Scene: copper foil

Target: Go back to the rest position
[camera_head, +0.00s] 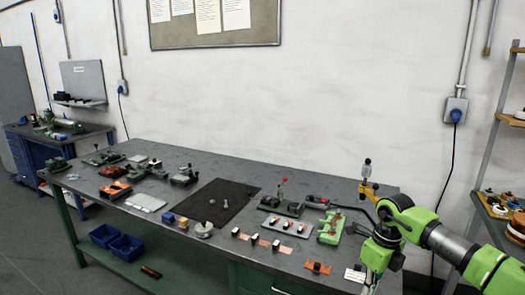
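My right arm (447,243), green and grey, comes in from the lower right and bends over the right end of the workbench. Its lower green part (378,256) points down towards the bottom edge of the view. My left arm and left gripper do not show. The long grey workbench (262,172) runs from the left to the lower right.
A black mat (232,198) lies mid-bench. Orange-and-black pieces (317,267), a green fixture (331,226) and a yellow stand (367,188) are near my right arm. Blue bins (126,247) sit on the lower shelf. Shelving (490,150) stands at the right.

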